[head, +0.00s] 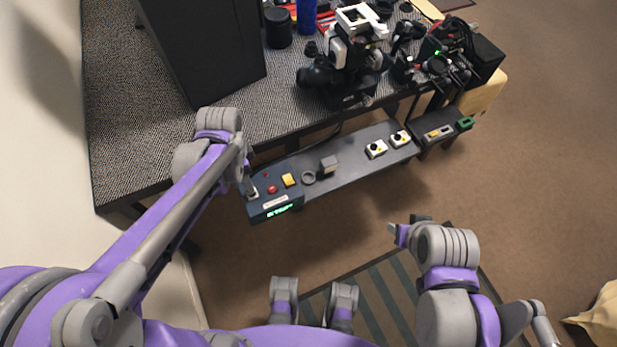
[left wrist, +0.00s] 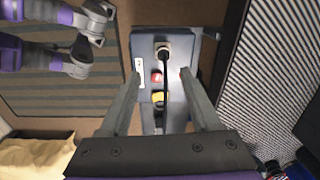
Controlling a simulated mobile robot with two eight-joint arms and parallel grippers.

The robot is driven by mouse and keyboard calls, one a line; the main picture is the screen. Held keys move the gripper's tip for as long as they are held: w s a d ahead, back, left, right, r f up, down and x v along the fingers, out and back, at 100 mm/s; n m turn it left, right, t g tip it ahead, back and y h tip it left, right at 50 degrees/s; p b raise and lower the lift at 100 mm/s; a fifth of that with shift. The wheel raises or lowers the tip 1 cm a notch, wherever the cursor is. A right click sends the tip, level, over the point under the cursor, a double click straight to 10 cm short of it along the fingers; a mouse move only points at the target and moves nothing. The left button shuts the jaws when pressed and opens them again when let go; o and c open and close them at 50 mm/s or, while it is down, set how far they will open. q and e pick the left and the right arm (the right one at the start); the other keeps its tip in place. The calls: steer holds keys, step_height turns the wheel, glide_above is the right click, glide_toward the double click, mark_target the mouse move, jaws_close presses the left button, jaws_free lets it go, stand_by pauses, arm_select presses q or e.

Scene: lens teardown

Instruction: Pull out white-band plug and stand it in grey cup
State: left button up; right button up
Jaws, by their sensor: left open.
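The white-band plug (left wrist: 163,47) stands in the far part of the dark control box (left wrist: 183,45), with a black shaft and a pale ring. In the head view it shows as a small pale spot (head: 253,191) beside my left arm. My left gripper (left wrist: 161,71) is open and empty above the box, its fingers spread to either side of the box's middle. In the head view it is mostly hidden by its own arm. A small round grey cup (head: 308,177) stands on the grey shelf, right of the box. My right gripper (head: 406,226) is away from the shelf; its jaw state is unclear.
The box also bears a red button (head: 272,189), a yellow switch (head: 289,180) and a lit green display (head: 278,211). A grey block (head: 328,165) is beside the cup. Two white button boxes (head: 376,149) are further right. The speckled bench (head: 130,110) carries equipment behind.

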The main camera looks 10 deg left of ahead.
arm_select(q)
steer(key=shift+w+a+f+m, duration=0.2)
steer(key=shift+w+f+m, duration=0.3)
steer(key=shift+m, duration=0.1)
steer(key=shift+f, duration=0.15)
step_height(320, 180, down, 9)
steer(key=b, duration=0.6)
steer(key=shift+b, duration=0.35)
stand_by(0.5)
jaws_close()
stand_by(1.2)
steer(key=shift+r, duration=0.3)
